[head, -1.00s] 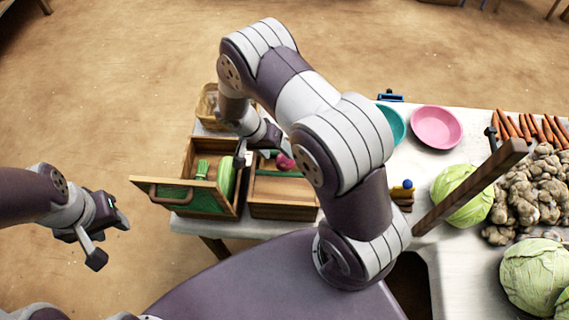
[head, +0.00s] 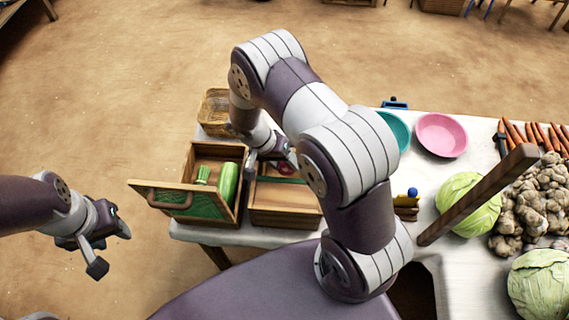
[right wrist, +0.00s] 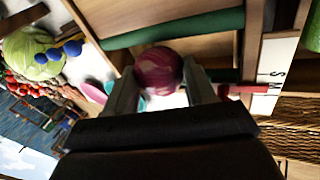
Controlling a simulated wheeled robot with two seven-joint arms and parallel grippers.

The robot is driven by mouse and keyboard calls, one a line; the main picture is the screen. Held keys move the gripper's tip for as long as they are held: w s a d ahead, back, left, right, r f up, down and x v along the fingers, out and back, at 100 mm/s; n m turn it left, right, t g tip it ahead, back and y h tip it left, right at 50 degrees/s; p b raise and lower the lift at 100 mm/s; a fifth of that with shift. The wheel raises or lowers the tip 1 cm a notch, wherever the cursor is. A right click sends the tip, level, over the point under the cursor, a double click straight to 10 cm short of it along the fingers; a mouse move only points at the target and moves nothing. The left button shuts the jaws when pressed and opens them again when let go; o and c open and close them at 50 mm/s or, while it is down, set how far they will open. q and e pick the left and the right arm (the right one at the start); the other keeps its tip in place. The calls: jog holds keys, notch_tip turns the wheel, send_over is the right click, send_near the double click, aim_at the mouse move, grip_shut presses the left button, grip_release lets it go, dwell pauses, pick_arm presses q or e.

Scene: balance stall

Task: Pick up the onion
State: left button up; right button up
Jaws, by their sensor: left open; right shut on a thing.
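The onion (right wrist: 158,70) is round and purple-red, and sits between the two fingers of my right gripper (right wrist: 160,88) in the right wrist view. The gripper is shut on it. In the head view my right gripper (head: 270,157) is over the back of a wooden box (head: 285,218), and only a small reddish part of the onion shows beside it. My arm hides part of this area. My left gripper (head: 110,249) is open and empty, out over the floor left of the table.
An open-topped wooden box (head: 185,160) with a lowered green flap holds a cucumber (head: 228,183) and a green bundle (head: 203,173). A wicker basket (head: 214,110) stands behind it. Teal (head: 398,130) and pink (head: 442,135) bowls, cabbages (head: 465,205) and a slanted wooden post (head: 475,197) are to the right.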

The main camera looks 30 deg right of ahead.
notch_tip(320, 180, up, 3)
jog(key=shift+f+b, duration=0.15)
jog(key=shift+b, duration=0.2)
jog(key=s+d+r+b, duration=0.1)
jog(key=s+d+r, duration=0.4)
jog(key=s, duration=0.5)
notch_tip(320, 180, up, 2)
jog(key=shift+d+r+b, duration=0.15)
jog(key=shift+d+b, duration=0.2)
jog(key=shift+b, duration=0.05)
jog(key=shift+s, duration=0.1)
